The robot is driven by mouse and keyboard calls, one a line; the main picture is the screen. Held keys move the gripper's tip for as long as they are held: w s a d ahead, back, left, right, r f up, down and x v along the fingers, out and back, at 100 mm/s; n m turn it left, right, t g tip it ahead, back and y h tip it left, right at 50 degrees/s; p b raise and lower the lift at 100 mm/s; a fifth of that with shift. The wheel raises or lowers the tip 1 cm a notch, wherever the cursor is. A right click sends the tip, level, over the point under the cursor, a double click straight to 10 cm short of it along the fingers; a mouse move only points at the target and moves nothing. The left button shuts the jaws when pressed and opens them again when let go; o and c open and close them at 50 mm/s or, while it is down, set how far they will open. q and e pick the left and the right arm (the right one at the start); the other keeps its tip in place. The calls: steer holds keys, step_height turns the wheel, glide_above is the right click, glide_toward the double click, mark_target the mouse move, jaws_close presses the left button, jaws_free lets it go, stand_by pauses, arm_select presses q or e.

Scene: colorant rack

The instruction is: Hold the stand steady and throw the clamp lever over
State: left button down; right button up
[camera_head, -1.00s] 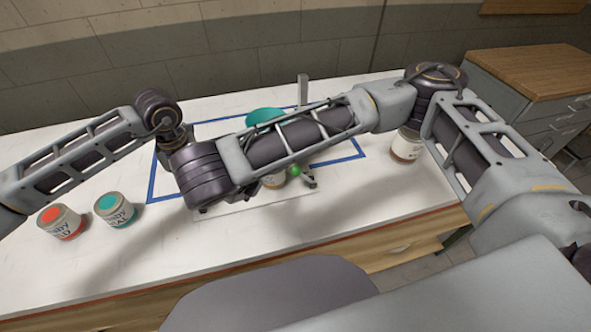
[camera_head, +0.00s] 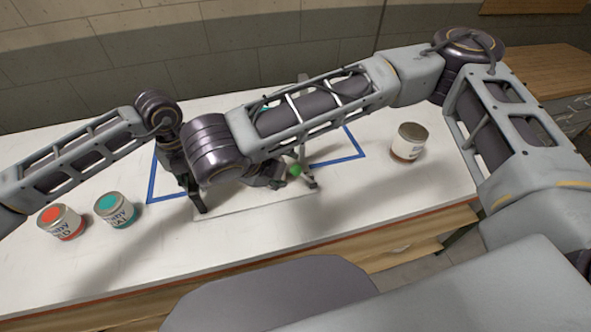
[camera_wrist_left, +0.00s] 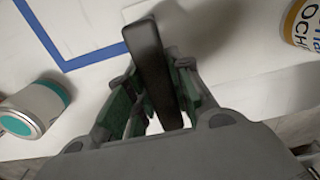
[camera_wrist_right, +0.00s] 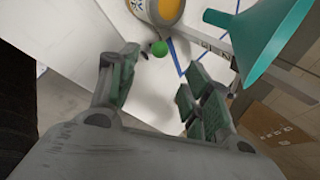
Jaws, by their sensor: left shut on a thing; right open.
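The stand's grey post (camera_head: 303,80) rises behind my right forearm in the head view. The lever's green knob (camera_head: 296,170) is beside the post's foot, and it also shows in the right wrist view (camera_wrist_right: 160,48). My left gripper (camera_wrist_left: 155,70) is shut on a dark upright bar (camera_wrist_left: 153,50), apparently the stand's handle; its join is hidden. My right gripper (camera_wrist_right: 160,85) is open and empty, with the knob just beyond its fingertips, apart from them. A teal funnel (camera_wrist_right: 272,42) and an ochre-labelled can (camera_wrist_right: 163,8) are close by. My right arm hides most of the stand in the head view.
A red-topped can (camera_head: 60,221) and a teal-topped can (camera_head: 116,209) stand at the left. A brown-topped can (camera_head: 408,142) stands at the right. Blue tape (camera_head: 152,180) outlines a work area. The white table (camera_head: 130,258) is clear in front.

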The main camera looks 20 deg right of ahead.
mark_target(294, 170)
steer(key=shift+f, duration=0.1)
steer(key=shift+x, duration=5.95)
jaws_close()
